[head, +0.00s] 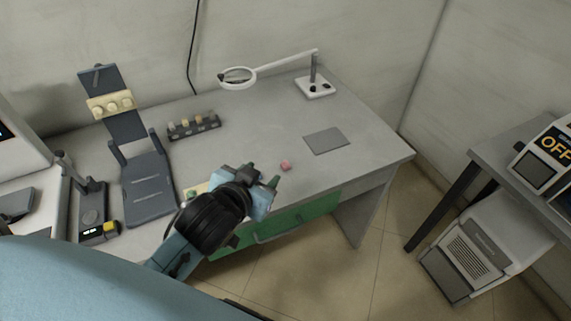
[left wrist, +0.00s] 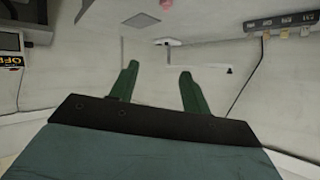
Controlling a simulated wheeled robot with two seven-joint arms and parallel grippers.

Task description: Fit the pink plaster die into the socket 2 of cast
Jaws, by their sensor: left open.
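The pink plaster die (head: 285,165) lies on the grey table near its front edge. It also shows at the top edge of the left wrist view (left wrist: 166,3), partly cut off. My left gripper (head: 252,176) is open and empty, just left of the die in the head view; its two green fingers (left wrist: 158,85) stand apart in the left wrist view. A cream block with several round features (head: 111,103), seemingly the cast, sits on a dark upright stand at the back left. Its socket numbers cannot be read. My right gripper is not in view.
A dark rack (head: 194,126) holds several small pieces behind my gripper. A pale pad with a green piece (head: 194,190) is partly hidden by my arm. A magnifier lamp (head: 315,88) and a grey mat (head: 326,141) stand right of clear tabletop.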

